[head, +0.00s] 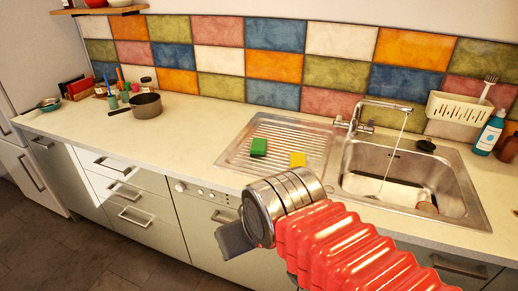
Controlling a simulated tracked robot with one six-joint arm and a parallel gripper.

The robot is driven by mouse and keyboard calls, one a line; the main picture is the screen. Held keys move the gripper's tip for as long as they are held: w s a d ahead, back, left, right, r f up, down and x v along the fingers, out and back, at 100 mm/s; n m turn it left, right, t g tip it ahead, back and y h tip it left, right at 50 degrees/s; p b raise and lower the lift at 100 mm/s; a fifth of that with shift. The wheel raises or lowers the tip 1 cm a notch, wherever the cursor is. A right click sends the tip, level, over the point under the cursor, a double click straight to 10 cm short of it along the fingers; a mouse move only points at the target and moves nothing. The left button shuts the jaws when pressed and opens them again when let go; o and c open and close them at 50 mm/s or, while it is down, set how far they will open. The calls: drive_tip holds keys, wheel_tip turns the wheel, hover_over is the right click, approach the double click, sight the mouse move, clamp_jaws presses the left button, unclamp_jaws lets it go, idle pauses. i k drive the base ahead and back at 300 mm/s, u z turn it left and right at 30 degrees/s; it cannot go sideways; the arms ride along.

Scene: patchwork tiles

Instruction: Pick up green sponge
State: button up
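The green sponge (258,147) lies on the ribbed metal draining board (236,157) to the left of the sink. A yellow sponge (297,160) lies on the same board, a little to its right and nearer to me. My gripper (232,241) is in front of the counter, below and nearer to me than the green sponge, and apart from it. Only a dark grey part of it shows past the metal wrist, so its fingers cannot be made out.
The sink (405,180) has water running from its tap (386,104). A white rack (459,108) and blue bottle (489,134) stand at the right. A pot (146,106) stands at the back left. The counter (190,130) between pot and draining board is clear.

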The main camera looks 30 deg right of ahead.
sight(258, 146)
drive_tip(key=u, duration=1.05)
drive_tip(key=i, duration=1.35)
drive_tip(key=z, duration=1.5)
